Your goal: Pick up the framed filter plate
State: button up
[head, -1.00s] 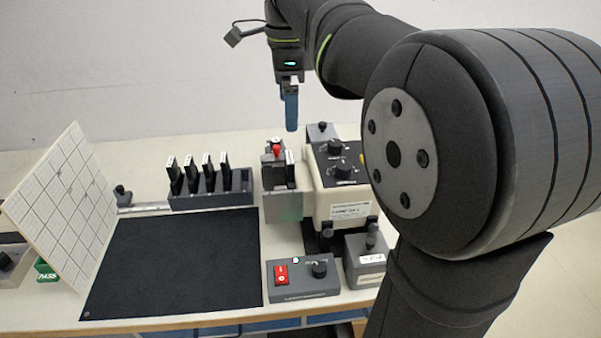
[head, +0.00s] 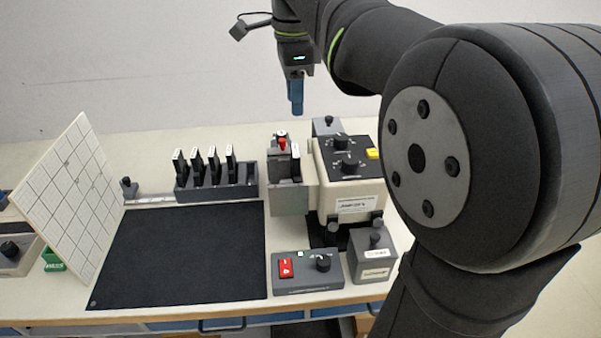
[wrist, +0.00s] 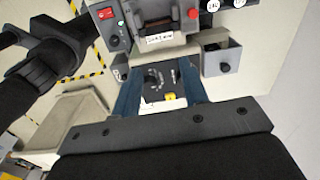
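Several thin dark plates with white top edges stand upright in a grey slotted rack (head: 250,190) at the back of the bench in the head view. One of these framed plates (head: 213,163) is near the rack's middle. Another similar thin plate (head: 296,162) stands in the grey holder (head: 288,200) on the cream instrument's left side. I cannot tell which is the task's plate. My gripper (head: 296,108), with blue fingers, hangs above and behind the holder, clear of everything. In the wrist view my gripper (wrist: 160,95) has its fingers apart, with nothing held between them.
The cream instrument (head: 350,190) with dark knobs stands right of the holder. A control box (head: 306,272) with a red switch and a small grey box (head: 372,258) stand in front. A tilted white grid board (head: 65,195) stands left. The black mat (head: 180,255) is bare.

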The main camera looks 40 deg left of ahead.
aim_at(296, 152)
jog(key=s+d+f+n+t+y, duration=0.3)
jog(key=s+d+n+t+y, duration=0.4)
jog(key=n, duration=1)
jog(key=shift+g+h, duration=0.3)
jog(key=shift+g, duration=0.1)
jog(key=x, duration=1.1)
jog(key=shift+a+f, duration=0.1)
jog(key=shift+f, duration=0.3)
jog(key=shift+x, duration=2.55)
jog(key=shift+f, duration=0.1)
grip_shut()
